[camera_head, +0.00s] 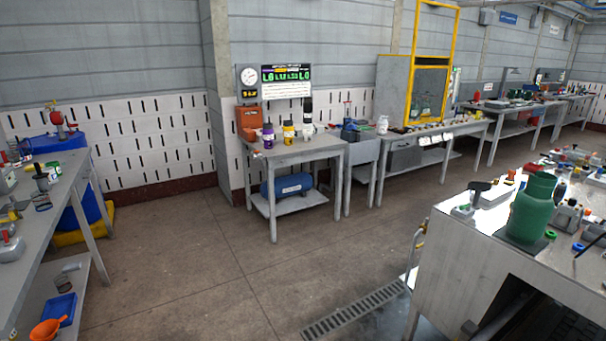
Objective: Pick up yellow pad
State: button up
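I cannot make out a thing that is surely the yellow pad. A flat yellow base (66,238) lies on the floor under a blue barrel (62,143) at the left, partly hidden by a bench. A small yellow item (15,214) lies on that left bench, too small to tell what it is. A small container with yellow on it (288,132) stands on the table by the back wall. My gripper is not in view.
The left bench (62,200) and the right workbench (455,240), with a green canister (531,208) on it, flank open floor (200,270). A small table (300,151) and a yellow-framed machine (430,67) stand along the back wall. A drain grate (352,309) crosses the floor.

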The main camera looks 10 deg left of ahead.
aim_at(30, 168)
jog(key=i+u, duration=0.3)
jog(key=i, duration=0.25)
jog(key=i+u, duration=0.25)
jog(key=i, duration=0.35)
jog(key=i+l+u, duration=0.3)
jog(key=i, duration=0.25)
jog(key=i+j+u, duration=0.1)
jog(key=i+u, duration=0.15)
jog(key=i, duration=0.7)
jog(key=i+l+u, duration=0.2)
jog(key=i, duration=0.7)
jog(key=i+u, duration=0.2)
jog(key=i, duration=0.35)
jog(key=i+l+u, duration=0.25)
jog(key=i, duration=0.3)
jog(key=i+l+u, duration=0.2)
jog(key=i, duration=0.35)
jog(key=i+l+u, duration=0.55)
jog(key=l, duration=0.25)
jog(key=i+l+u, duration=0.4)
jog(key=l, duration=0.3)
jog(key=i+l+u, duration=0.15)
jog(key=l, duration=0.25)
jog(key=i+l+u, duration=0.2)
jog(key=l, duration=0.2)
jog(key=k+j, duration=0.05)
